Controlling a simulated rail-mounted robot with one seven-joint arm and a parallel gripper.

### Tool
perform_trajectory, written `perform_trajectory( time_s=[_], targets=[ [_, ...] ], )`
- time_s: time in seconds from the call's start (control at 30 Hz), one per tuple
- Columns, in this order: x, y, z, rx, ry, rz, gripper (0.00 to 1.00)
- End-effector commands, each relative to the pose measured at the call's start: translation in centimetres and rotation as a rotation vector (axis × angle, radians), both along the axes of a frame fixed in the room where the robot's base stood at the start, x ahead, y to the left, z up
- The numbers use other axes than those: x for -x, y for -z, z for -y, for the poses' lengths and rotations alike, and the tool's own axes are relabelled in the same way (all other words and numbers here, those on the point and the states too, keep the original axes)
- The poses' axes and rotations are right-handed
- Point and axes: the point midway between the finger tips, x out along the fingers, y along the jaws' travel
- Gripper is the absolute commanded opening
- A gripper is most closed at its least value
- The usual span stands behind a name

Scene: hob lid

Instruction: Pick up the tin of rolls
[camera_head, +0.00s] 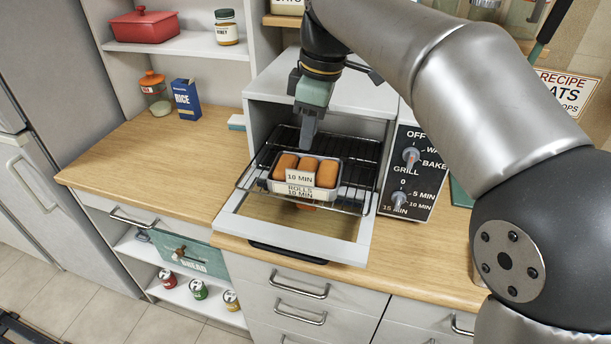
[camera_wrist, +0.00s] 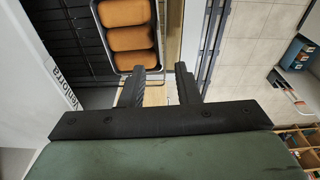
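The tin of rolls (camera_head: 293,190) is a pale rectangular tin holding three brown rolls (camera_head: 306,168). It sits on the wire rack (camera_head: 352,205) pulled part way out of the small oven, with a "ROLLS 10 MIN" label on its front. My gripper (camera_head: 308,142) points down just above the back of the tin in the head view. In the wrist view the tin (camera_wrist: 102,32) shows at the top, beyond my gripper (camera_wrist: 160,70). Its two black fingers are apart with nothing seen held between them. The left fingertip overlaps the tin's near corner; contact cannot be told.
The oven door (camera_head: 295,238) hangs open, flat in front of the rack. The oven housing (camera_head: 345,92) rises behind and above. The dial panel (camera_head: 408,172) stands to the right. A rice box (camera_head: 186,99) and a jar (camera_head: 155,95) stand left; the wooden counter (camera_head: 150,165) there is mostly clear.

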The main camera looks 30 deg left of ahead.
Motion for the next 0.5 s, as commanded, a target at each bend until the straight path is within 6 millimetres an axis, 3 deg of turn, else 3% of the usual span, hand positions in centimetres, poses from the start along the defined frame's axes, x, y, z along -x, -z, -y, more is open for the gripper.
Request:
perform_trajectory(
  time_s=[0.2, 0.5],
  targets=[
    [0.2, 4.0, -0.5, 0.002, 0.002, -0.002, 0.29],
    [0.4, 6.3, -1.0, 0.002, 0.001, 0.000, 0.29]
  ],
)
